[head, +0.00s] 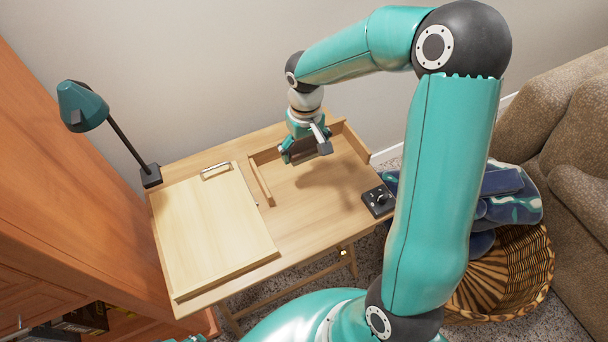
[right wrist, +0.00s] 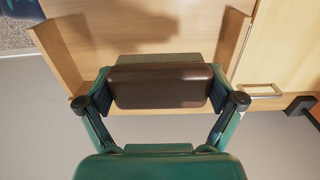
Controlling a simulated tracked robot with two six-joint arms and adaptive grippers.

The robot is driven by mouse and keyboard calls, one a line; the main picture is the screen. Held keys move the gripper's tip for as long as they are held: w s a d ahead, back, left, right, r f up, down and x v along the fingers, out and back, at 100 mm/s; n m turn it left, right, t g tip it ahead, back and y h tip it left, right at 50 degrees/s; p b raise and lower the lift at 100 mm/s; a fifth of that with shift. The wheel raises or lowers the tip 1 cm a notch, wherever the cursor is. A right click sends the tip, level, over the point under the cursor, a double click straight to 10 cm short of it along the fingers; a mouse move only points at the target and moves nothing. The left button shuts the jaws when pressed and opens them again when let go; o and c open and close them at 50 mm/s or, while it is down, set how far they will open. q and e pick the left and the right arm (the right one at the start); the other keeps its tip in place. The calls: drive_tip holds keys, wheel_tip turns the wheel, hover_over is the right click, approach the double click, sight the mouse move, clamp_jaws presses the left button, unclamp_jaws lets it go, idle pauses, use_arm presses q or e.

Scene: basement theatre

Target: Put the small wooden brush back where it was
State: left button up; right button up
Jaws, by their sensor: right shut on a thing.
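My right gripper (head: 305,150) is above the far part of a light wooden desk (head: 300,225). In the right wrist view, its two fingers (right wrist: 160,92) are shut on the ends of a dark brown block-shaped brush (right wrist: 160,86). A greyish-brown strip, possibly bristles, shows along its far side. In the head view the gripper mostly hides the brush. Below is an open recess in the desk with low wooden walls (head: 262,180); the gripper's shadow falls on its floor. The brush appears held above the desk surface, apart from it.
A sloped wooden board (head: 215,225) with a metal clip lies on the desk's left half. A teal lamp (head: 83,106) stands at the back left corner. A small black box (head: 378,200) sits at the right edge. A wicker basket (head: 505,280) with blue cloth stands beside the desk.

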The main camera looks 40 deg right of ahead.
sight(305, 179)
wheel_tip(305, 179, down, 10)
drive_tip(key=shift+f+b, duration=0.25)
drive_tip(key=shift+b, duration=0.15)
drive_tip(key=shift+f, duration=0.1)
drive_tip(key=o, duration=0.8)
drive_tip(key=shift+c, duration=0.2)
drive_tip(key=shift+r, duration=0.35)
wheel_tip(305, 179, up, 12)
drive_tip(key=shift+f+p, duration=0.2)
drive_tip(key=shift+p, duration=0.4)
